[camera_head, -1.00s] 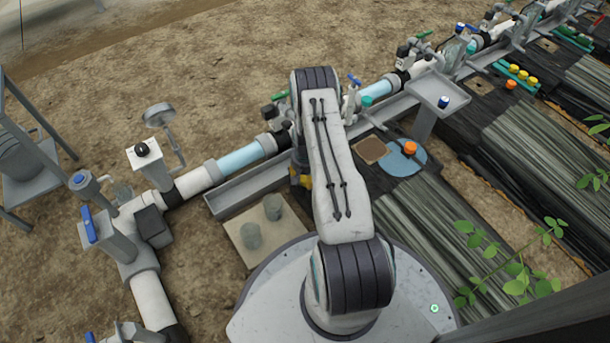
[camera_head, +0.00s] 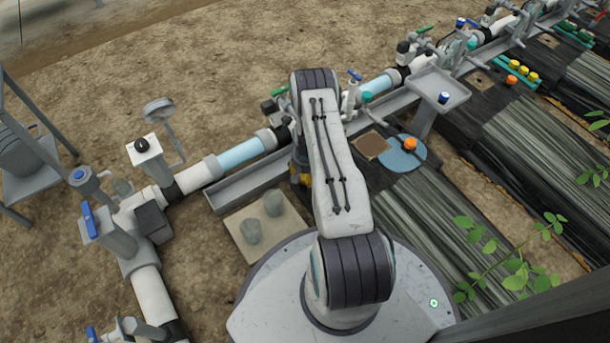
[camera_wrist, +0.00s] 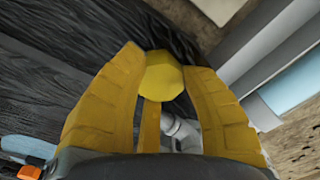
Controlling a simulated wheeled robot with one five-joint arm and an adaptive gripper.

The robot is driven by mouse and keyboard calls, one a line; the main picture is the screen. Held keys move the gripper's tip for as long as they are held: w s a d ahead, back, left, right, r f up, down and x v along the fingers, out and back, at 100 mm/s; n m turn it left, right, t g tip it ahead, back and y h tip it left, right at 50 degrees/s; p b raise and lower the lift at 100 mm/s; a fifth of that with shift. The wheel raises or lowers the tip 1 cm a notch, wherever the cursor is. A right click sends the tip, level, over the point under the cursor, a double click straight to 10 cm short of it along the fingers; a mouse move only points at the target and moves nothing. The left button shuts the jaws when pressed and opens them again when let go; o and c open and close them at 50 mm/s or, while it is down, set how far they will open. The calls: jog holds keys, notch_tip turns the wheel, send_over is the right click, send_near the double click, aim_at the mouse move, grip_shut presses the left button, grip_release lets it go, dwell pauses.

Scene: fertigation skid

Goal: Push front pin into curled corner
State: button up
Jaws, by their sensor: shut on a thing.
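In the wrist view my gripper (camera_wrist: 165,66) has its yellow fingers closed around a yellow faceted pin head (camera_wrist: 163,78). Dark wrinkled film (camera_wrist: 45,80) lies beyond the fingers on the left. In the head view my arm hides nearly all of the gripper; only a bit of yellow shows beside the arm. An orange-headed pin (camera_head: 410,144) stands on a round blue patch (camera_head: 397,163) on the black film. I cannot make out a curled corner in either view.
A pipe line with valves (camera_head: 240,153) and a grey channel (camera_head: 240,187) run diagonally past my arm. A grey tray on a post (camera_head: 438,84) stands to the right.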

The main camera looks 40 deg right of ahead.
jog(key=shift+f, duration=0.6)
jog(key=o, duration=1.2)
jog(key=shift+c, duration=0.2)
jog(key=shift+r, duration=0.15)
jog(key=shift+r+p, duration=2.65)
jog(key=shift+r, duration=1.25)
